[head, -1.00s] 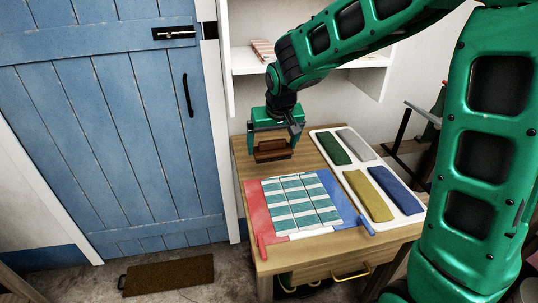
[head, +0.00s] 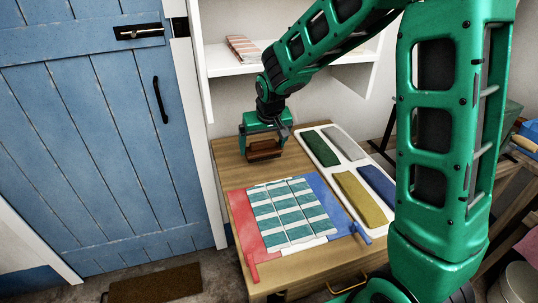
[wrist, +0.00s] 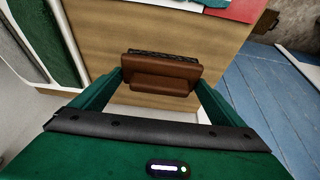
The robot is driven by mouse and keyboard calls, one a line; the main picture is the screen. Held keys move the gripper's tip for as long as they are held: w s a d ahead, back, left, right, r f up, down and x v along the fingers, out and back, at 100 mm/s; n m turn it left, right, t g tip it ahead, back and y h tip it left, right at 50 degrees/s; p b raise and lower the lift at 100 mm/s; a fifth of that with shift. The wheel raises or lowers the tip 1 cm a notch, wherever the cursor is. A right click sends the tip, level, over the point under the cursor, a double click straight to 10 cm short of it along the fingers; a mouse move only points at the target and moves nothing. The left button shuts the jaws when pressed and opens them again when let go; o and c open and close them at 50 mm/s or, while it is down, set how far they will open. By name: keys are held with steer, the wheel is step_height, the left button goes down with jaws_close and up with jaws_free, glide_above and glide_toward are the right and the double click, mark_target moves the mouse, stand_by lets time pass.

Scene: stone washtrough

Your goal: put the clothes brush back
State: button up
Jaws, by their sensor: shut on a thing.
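The clothes brush (head: 265,151) is a brown wooden block with a stepped back. My gripper (head: 266,143) is shut on it near the back edge of the wooden table (head: 228,170). In the wrist view the brush (wrist: 162,83) sits between the two green fingers of my gripper (wrist: 160,78), its dark bristles along the far side. The table top (wrist: 118,35) lies beneath it. I cannot tell whether the brush touches the table or hangs just above it.
A red, white and blue board with a teal-striped folded cloth (head: 288,210) lies in front. A white tray (head: 352,150) with green, grey, yellow and blue folded cloths is at the right. A wall shelf (head: 230,66) is behind, a blue door (head: 95,120) at left.

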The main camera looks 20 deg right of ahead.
mark_target(267, 154)
steer(key=shift+w+d+f, duration=0.3)
steer(key=shift+d+f, duration=0.1)
steer(key=shift+d, duration=0.1)
steer(key=shift+w+d+f, duration=0.25)
steer(key=shift+d+f, duration=0.1)
steer(key=shift+d, duration=0.1)
steer(key=shift+f, duration=2)
steer(key=o, duration=0.8)
steer(key=v, duration=1.2)
